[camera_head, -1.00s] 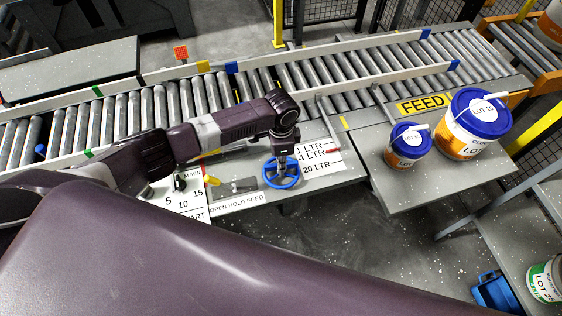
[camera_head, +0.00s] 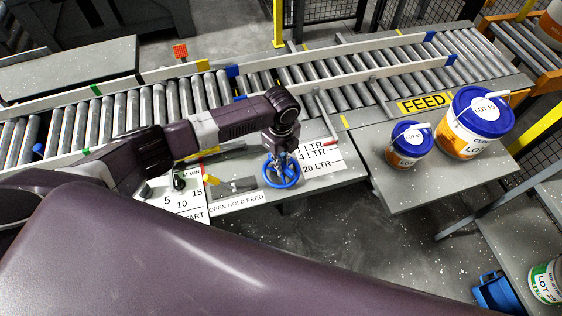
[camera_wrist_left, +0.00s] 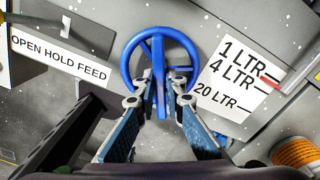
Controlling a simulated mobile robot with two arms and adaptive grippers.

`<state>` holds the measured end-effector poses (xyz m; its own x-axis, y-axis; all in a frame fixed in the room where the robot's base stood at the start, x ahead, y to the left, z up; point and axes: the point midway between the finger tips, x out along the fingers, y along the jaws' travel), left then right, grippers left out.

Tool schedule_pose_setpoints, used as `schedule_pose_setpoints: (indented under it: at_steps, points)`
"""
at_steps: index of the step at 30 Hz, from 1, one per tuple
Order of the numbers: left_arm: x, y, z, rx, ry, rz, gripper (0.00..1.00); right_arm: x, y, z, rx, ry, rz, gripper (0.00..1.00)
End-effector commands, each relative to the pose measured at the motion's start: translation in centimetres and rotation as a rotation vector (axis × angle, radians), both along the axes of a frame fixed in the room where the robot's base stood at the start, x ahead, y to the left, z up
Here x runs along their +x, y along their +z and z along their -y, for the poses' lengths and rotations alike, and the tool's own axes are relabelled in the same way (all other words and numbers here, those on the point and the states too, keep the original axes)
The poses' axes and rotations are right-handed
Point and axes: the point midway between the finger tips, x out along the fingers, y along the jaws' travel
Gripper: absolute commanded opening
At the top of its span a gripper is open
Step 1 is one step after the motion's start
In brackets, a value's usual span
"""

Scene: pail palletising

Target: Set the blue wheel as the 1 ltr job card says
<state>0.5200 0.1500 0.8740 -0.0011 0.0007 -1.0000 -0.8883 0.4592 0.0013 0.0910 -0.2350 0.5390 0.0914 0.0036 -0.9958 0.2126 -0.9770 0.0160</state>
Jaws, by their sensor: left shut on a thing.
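The blue wheel (camera_head: 270,181) is at the front edge of the grey control ledge, beside the conveyor. In the left wrist view the blue wheel (camera_wrist_left: 131,46) fills the upper middle. My left gripper (camera_head: 281,165) comes down over it. In the wrist view my left gripper (camera_wrist_left: 160,90) is shut on a blue bar of the wheel, one finger on each side. The white size scale (camera_wrist_left: 222,95) right of the wheel reads 1 LTR, 4 LTR and 20 LTR. A red pointer (camera_wrist_left: 271,83) lies near the 1 and 4 LTR marks; which one is unclear. My right gripper is out of view.
An OPEN HOLD FEED label (camera_head: 237,200) and a yellow lever (camera_head: 212,180) are left of the wheel. The roller conveyor (camera_head: 265,90) runs behind. Two blue-lidded pails, small (camera_head: 406,156) and large (camera_head: 470,138), stand on the right ledge.

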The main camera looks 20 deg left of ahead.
Motion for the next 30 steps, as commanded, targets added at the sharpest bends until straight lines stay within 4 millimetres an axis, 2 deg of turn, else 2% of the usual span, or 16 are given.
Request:
schedule_pose_setpoints:
  at_steps: [12,30]
  points:
    - [0.22,0.17,0.09,-0.002,-0.259,0.006,0.00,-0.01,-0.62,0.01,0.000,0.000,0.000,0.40]
    - [0.21,0.24,0.11,-0.003,-0.326,0.005,0.00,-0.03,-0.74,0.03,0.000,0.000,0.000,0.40]
